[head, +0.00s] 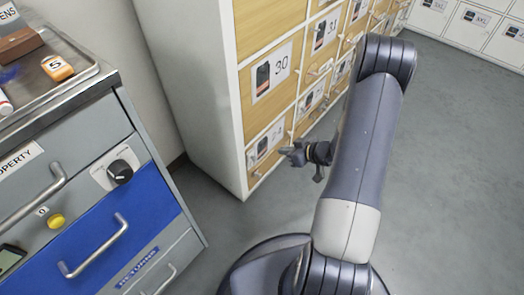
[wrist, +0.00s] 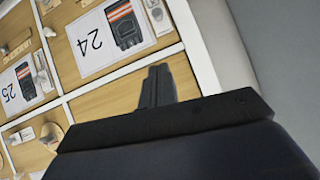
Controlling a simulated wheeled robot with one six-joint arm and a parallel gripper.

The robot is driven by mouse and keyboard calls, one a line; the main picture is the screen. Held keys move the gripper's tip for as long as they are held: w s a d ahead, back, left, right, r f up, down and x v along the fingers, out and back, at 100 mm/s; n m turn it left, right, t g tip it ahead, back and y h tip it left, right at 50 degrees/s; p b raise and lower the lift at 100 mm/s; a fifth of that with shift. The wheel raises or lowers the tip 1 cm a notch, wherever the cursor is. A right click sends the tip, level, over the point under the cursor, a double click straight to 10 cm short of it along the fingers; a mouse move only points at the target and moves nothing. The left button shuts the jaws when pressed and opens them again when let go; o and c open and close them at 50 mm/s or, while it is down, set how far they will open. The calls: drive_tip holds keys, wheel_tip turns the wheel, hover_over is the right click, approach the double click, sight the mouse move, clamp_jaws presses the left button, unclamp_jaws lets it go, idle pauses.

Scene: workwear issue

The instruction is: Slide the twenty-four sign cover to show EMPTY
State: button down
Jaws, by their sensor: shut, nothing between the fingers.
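The door with the 24 label (wrist: 110,38), a white card with a dark glove picture and orange stripes, is at the top of the wrist view, turned sideways. A small sign (wrist: 158,14) sits right of that card, cut by the top edge; I cannot read it or tell its cover's position. My gripper (wrist: 157,72) is shut and empty, its fingertips seen in front of the white cabinet frame below the 24 card. In the head view my gripper (head: 291,153) is beside the lower part of the locker cabinet.
The 25 door (wrist: 25,85) lies left of 24, with a small sign (wrist: 43,75). The wooden-door cabinet (head: 268,35) stands centre, with knobs sticking out. A drawer unit (head: 150,115) with a tray on top stands left. Grey floor (head: 450,190) is clear at right.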

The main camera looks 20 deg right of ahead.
drive_tip(key=shift+w+a+f+y, duration=0.1)
drive_tip(key=shift+f+y, duration=0.2)
drive_tip(key=shift+f, duration=0.05)
drive_tip(key=b, duration=0.5)
approach(252, 156)
drive_tip(key=w+a, duration=0.2)
drive_tip(key=w, duration=0.1)
drive_tip(key=shift+a+f+b, duration=0.15)
drive_tip(key=shift+f+b, duration=0.3)
drive_tip(key=shift+f, duration=0.25)
drive_tip(key=shift+w+a+f+b, duration=0.2)
drive_tip(key=shift+f+b, duration=0.1)
drive_tip(key=shift+f, duration=0.25)
drive_tip(key=shift+s, duration=0.1)
